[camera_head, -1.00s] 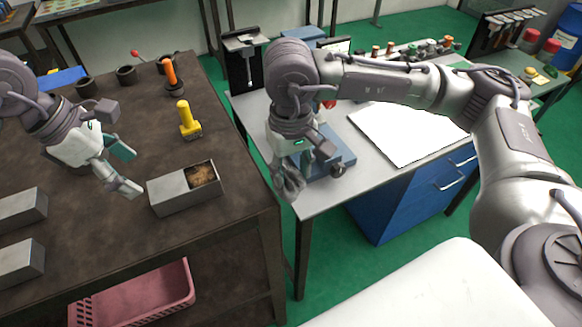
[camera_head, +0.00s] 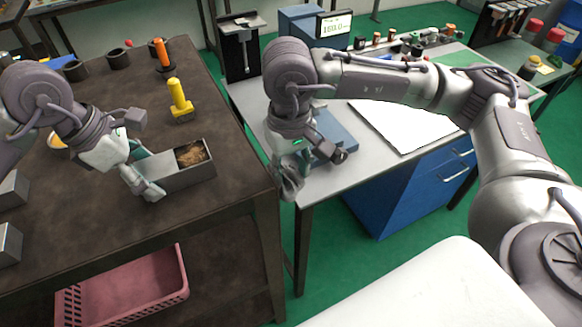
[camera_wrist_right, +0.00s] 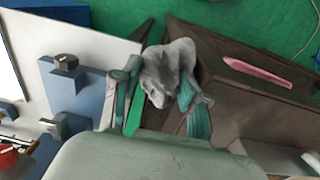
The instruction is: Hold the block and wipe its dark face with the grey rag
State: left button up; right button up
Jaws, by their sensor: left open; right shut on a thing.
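The grey block (camera_head: 193,172) lies on the dark brown table, its top showing a brown, rough-looking patch at the right end. My left gripper (camera_head: 146,174) is open at the block's left end, one finger at its far side and one at its near side. Whether the fingers touch it, I cannot tell. My right gripper (camera_head: 289,172) is shut on the grey rag (camera_head: 290,188) in the gap beyond the brown table's right edge. In the right wrist view the crumpled rag (camera_wrist_right: 168,70) sits between the green-padded fingers.
A yellow-handled tool (camera_head: 179,98) and an orange-handled tool (camera_head: 162,57) stand behind the block. Grey blocks (camera_head: 10,243) lie at the left edge. A light workbench with a blue fixture (camera_head: 335,132) is close to my right gripper. A pink basket (camera_head: 130,290) is below the table.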

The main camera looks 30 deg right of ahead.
pick_arm(q)
jog(key=shift+c, duration=0.3)
jog(key=c, duration=0.9)
jog(key=shift+s, duration=0.1)
dwell(0.4)
